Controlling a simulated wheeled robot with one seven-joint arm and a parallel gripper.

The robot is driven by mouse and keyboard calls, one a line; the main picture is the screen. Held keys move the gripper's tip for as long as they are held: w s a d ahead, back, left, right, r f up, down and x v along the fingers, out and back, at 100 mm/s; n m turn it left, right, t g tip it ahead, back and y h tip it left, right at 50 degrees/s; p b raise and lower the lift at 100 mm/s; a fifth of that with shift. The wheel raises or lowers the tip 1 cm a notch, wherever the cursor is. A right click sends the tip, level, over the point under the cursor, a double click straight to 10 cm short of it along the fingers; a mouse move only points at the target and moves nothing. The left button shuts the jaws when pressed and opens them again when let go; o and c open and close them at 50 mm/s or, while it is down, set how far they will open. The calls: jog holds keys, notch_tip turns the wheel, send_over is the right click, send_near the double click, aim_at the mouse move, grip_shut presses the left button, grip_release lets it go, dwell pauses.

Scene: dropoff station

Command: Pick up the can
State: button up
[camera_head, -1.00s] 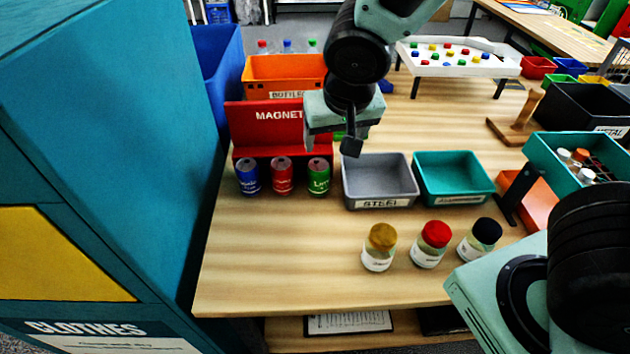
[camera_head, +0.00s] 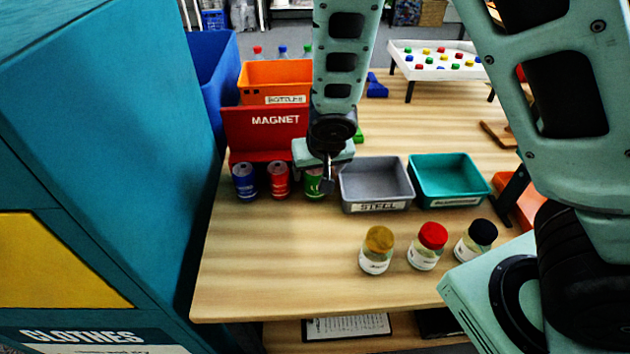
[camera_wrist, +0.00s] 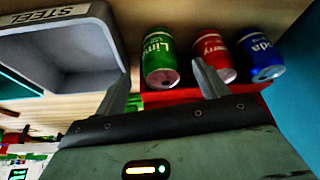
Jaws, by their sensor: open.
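Three cans stand in a row in front of the red MAGNET box (camera_head: 262,132): a blue can (camera_head: 245,181), a red can (camera_head: 278,180) and a green can (camera_head: 313,184). My gripper (camera_head: 328,182) is over the green can and partly hides it in the head view. In the wrist view, my gripper (camera_wrist: 165,82) is open. The green can (camera_wrist: 160,58) lies between the lines of the two fingers, beyond their tips. The red can (camera_wrist: 213,52) is partly behind one finger, and the blue can (camera_wrist: 262,54) is beside it. I see no contact with a can.
A grey STEEL bin (camera_head: 376,184) stands right beside the green can, with a teal bin (camera_head: 449,181) further right. Three lidded jars, including a red-lidded one (camera_head: 428,246), stand nearer the front. The front left of the table (camera_head: 270,260) is clear.

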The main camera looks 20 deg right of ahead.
jog(key=shift+w+p+x, duration=0.15)
jog(key=shift+p+x, duration=0.05)
jog(key=shift+x, duration=1.1)
jog(key=shift+w+p+x, duration=0.15)
jog(key=shift+p+x, duration=0.05)
jog(key=shift+x, duration=1.05)
jog(key=shift+r, duration=0.1)
jog(key=c, duration=1)
